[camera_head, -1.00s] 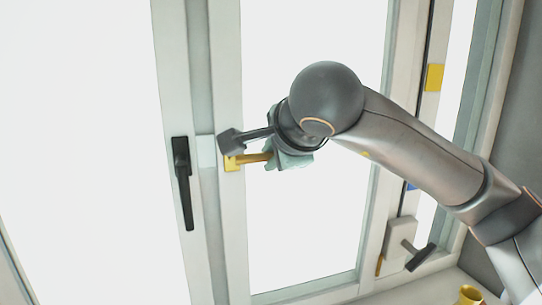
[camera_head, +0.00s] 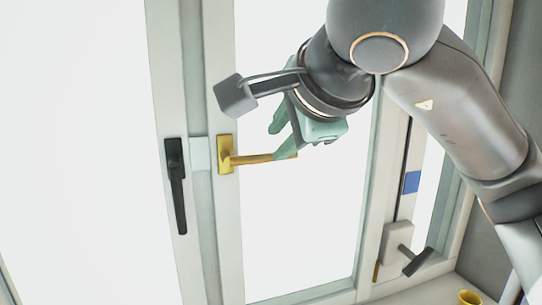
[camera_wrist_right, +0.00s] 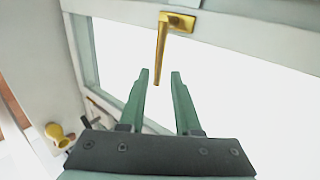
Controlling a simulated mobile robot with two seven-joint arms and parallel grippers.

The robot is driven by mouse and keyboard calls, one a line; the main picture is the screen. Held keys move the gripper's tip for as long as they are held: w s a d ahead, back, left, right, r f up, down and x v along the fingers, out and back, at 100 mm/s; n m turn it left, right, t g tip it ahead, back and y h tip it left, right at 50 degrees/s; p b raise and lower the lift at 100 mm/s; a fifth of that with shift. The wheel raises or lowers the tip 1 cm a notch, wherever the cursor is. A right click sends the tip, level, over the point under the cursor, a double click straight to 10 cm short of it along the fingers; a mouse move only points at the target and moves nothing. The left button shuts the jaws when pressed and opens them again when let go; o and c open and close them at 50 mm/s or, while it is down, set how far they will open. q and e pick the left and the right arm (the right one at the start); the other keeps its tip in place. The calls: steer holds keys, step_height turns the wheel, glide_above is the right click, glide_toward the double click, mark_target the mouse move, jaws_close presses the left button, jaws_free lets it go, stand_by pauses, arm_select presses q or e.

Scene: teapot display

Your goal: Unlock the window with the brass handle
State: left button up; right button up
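The brass handle (camera_head: 252,158) is on the middle window frame, its lever pointing right, about level. It also shows in the right wrist view (camera_wrist_right: 162,45). My right gripper (camera_head: 277,143), with green fingers, is at the lever's free end. In the right wrist view the two fingers (camera_wrist_right: 160,73) are apart, and the lever's end shows between their tips. Whether they touch it I cannot tell. My left gripper is not in view.
A black handle (camera_head: 178,185) hangs down on the frame at left. A grey handle (camera_head: 407,252) is on the lower right frame, below a blue square (camera_head: 411,182). A yellow vessel (camera_head: 470,298) stands at the bottom right, also in the wrist view (camera_wrist_right: 56,133).

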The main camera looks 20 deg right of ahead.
steer(key=shift+v, duration=1.6)
steer(key=shift+f, duration=0.1)
